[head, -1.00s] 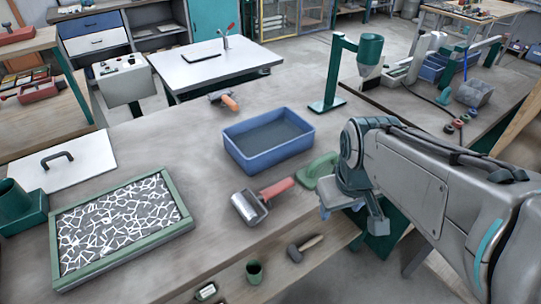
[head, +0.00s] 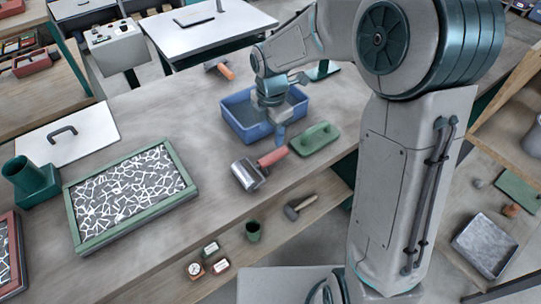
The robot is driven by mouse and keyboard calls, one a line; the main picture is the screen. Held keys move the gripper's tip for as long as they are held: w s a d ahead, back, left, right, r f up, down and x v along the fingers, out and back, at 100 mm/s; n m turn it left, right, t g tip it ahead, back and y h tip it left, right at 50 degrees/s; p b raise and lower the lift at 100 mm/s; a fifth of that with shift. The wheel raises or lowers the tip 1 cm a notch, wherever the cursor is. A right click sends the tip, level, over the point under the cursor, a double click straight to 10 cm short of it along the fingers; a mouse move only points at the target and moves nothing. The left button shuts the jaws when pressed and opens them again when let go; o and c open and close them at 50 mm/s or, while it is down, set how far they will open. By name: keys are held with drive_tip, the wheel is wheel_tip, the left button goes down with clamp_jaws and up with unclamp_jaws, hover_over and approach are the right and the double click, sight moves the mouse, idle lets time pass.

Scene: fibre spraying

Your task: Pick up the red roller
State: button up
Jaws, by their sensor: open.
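The red roller lies on the wooden workbench, its red handle (head: 273,157) pointing up and right and its grey metal drum (head: 248,174) at the lower left. My gripper (head: 277,137) points down over the front edge of the blue tray, just behind the roller's handle. It is open and holds nothing that I can see. The view is small, so the exact gap between fingers and handle cannot be told.
The blue tray (head: 231,110) stands directly behind the roller. A green block-like tool (head: 315,139) lies close to the right of the handle. A green-framed panel (head: 75,226) lies to the left. A hammer (head: 299,207) and a green cup (head: 253,231) are on the lower shelf.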

sight(270, 156)
wheel_tip(270, 156, down, 7)
drive_tip(key=shift+r, duration=0.1)
drive_tip(key=shift+a+f+p, duration=0.1)
drive_tip(key=shift+f+p, duration=0.8)
drive_tip(key=shift+f, duration=1.8)
clamp_jaws()
